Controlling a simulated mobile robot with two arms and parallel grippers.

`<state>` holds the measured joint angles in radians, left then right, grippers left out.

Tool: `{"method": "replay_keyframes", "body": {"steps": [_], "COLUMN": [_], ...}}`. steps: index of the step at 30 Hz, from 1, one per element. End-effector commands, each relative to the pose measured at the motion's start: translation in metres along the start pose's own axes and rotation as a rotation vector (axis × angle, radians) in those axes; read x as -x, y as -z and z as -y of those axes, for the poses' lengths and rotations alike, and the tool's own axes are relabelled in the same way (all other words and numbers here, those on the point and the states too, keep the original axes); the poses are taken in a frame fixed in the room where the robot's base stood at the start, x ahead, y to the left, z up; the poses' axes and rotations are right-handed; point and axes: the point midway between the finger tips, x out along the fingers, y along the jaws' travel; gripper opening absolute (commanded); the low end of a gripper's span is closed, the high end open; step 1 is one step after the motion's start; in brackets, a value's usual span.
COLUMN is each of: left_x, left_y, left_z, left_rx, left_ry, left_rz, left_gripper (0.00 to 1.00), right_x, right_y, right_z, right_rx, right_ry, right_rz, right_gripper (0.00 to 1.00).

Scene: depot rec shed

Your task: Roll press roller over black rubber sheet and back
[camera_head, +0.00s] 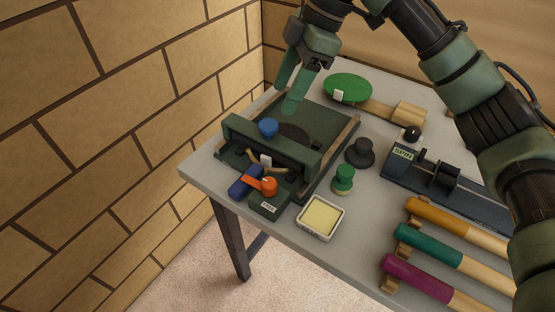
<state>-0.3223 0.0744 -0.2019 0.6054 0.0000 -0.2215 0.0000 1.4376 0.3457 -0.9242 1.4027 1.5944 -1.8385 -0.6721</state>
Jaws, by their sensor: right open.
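The press roller is a dark green bridge-like bar (305,158) with a blue knob (268,127) on top. It stands across the front part of a green press bed (328,120) with wooden side rails. A dark rounded patch (294,132), likely the black rubber sheet, shows just behind the bar; the bar hides part of it. My right gripper (288,92) comes in from the top, with green fingers pointing down. It is open and empty, above the far left part of the bed and apart from the blue knob. My left gripper is not in view.
An orange knob (268,185), a blue cylinder (242,182) and a tray with a pale yellow pad (321,218) are at the front. A green-faced paddle (348,87) lies behind. A black knob (360,152), a SPIN device (428,172) and coloured handles (430,245) are right. A brick wall (120,120) borders the left.

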Motion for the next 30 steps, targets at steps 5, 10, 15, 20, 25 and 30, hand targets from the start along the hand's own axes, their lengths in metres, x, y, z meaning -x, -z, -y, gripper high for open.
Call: {"method": "replay_keyframes", "body": {"steps": [5, 10, 15, 20, 25, 30], "left_x": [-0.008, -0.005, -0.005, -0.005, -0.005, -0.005], "left_y": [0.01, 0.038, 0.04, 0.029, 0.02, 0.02], "left_z": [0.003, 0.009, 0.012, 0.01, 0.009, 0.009], "left_rx": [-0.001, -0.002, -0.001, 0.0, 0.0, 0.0], "left_ry": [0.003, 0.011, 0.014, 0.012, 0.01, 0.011], "left_rz": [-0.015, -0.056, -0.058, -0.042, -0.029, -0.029], "left_gripper": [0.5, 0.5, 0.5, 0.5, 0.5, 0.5], "right_x": [-0.006, -0.031, -0.057, -0.072, -0.076, -0.076], "right_y": [0.002, 0.002, 0.002, 0.002, 0.002, 0.002], "right_z": [-0.003, -0.002, -0.002, -0.002, -0.002, -0.002], "right_rx": [0.0, 0.001, 0.0, 0.0, 0.0, 0.0], "right_ry": [0.002, 0.005, 0.003, 0.003, 0.001, 0.001], "right_rz": [-0.001, -0.001, -0.001, -0.002, -0.002, -0.002], "right_gripper": [0.59, 0.59, 0.59, 0.59, 0.59, 0.53]}}
